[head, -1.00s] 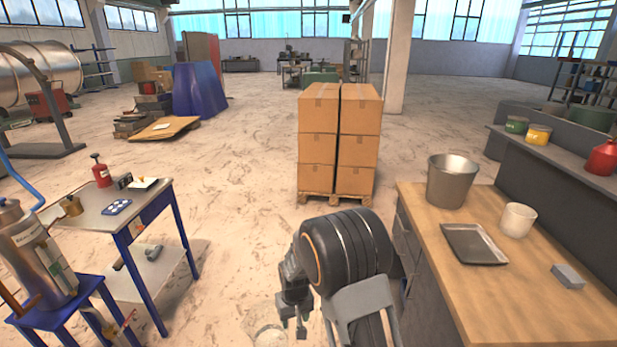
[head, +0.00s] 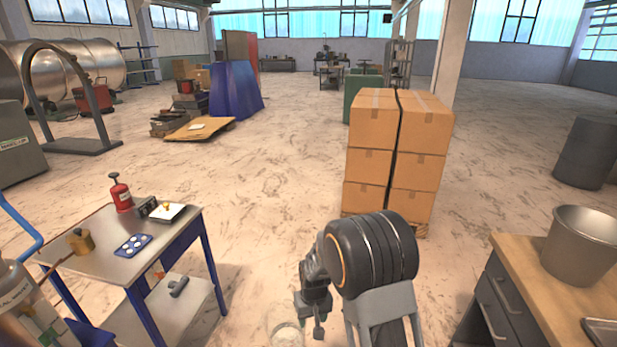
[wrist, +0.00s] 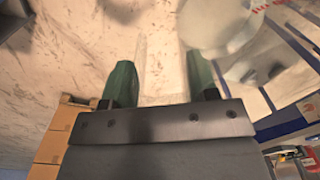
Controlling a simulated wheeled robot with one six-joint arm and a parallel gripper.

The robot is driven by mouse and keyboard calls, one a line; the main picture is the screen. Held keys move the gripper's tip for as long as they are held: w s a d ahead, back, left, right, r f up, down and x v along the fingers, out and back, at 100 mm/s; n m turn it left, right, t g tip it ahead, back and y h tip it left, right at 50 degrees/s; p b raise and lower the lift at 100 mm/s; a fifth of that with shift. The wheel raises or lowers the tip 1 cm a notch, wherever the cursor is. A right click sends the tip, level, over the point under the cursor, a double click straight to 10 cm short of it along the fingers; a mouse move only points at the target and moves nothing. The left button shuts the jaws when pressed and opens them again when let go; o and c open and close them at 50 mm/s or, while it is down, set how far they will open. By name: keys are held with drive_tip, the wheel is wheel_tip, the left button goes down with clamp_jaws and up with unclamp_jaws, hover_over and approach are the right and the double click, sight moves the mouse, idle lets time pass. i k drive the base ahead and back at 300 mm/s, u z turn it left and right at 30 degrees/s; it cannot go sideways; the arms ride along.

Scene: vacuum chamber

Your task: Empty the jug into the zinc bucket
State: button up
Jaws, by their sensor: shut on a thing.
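The zinc bucket (head: 575,252) stands upright on the wooden-topped bench at the right of the head view. The jug (head: 285,335) is clear and see-through, at the bottom edge of the head view and partly cut off. Something pale shows inside it. My gripper (wrist: 160,80) is shut on the jug, with its green fingers apart around it in the wrist view. The jug is held low, well to the left of the bucket and apart from it. In the wrist view its outline is hard to make out.
The bench (head: 530,285) with drawers is at the right. A tray (head: 604,332) lies on it, partly cut off. Stacked cartons (head: 398,150) stand on a pallet ahead. A blue-legged table (head: 100,250) with small items is at the left. Open floor lies between table and cartons.

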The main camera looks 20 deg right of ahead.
sight(580, 248)
drive_tip(key=z, duration=0.1)
drive_tip(key=i, duration=1.3)
drive_tip(key=z, duration=0.7)
drive_tip(key=i, duration=0.95)
drive_tip(key=z, duration=1.45)
drive_tip(key=i, duration=0.7)
drive_tip(key=z, duration=0.65)
